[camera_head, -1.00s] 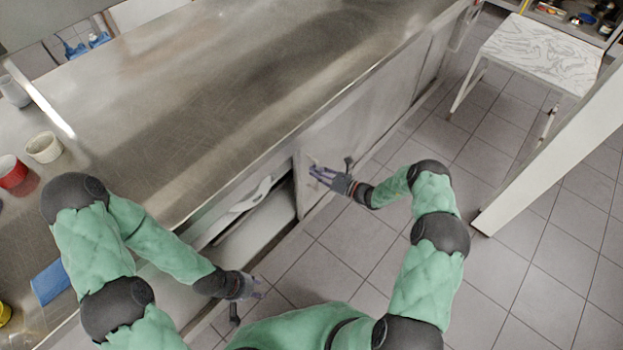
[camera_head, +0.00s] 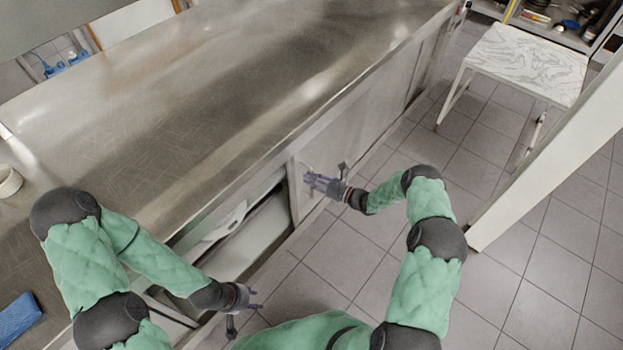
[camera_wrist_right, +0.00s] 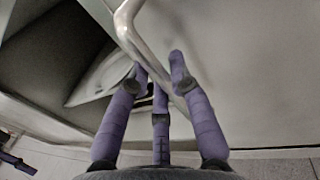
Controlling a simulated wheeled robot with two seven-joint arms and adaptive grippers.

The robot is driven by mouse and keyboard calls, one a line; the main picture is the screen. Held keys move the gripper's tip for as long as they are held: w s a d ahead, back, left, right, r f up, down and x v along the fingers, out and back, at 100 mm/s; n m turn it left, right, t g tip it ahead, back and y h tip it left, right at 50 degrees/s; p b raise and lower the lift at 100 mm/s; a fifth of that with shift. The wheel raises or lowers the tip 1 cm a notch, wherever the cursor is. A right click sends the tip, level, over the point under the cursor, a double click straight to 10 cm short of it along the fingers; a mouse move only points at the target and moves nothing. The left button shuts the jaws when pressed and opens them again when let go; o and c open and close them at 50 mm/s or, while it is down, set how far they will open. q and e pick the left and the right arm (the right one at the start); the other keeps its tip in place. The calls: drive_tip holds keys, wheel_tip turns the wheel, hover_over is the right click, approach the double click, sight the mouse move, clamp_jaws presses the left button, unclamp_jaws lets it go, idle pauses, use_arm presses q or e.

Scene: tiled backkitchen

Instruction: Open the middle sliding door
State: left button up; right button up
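The middle sliding door (camera_head: 345,135) is a pale metal panel in the counter's front. To its left is an opening (camera_head: 255,225) with pale items on a shelf; the dark opening also shows in the right wrist view (camera_wrist_right: 50,60). My right gripper (camera_head: 313,183) is at the door's left part, near its edge. In the right wrist view a shiny metal bar (camera_wrist_right: 128,28), apparently the door's handle, runs down between my spread fingers (camera_wrist_right: 160,70); firm contact cannot be told. My left gripper (camera_head: 252,297) is open and empty, low in front of the counter.
The long steel countertop (camera_head: 200,120) carries a white bowl (camera_head: 9,181) and a blue cloth (camera_head: 17,318) at the left. A white table (camera_head: 528,62) and a white slanted panel (camera_head: 550,150) stand at the right. Tiled floor (camera_head: 530,290) is free between.

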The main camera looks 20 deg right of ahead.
drive_tip(key=shift+o, duration=1.4)
drive_tip(key=v, duration=1.2)
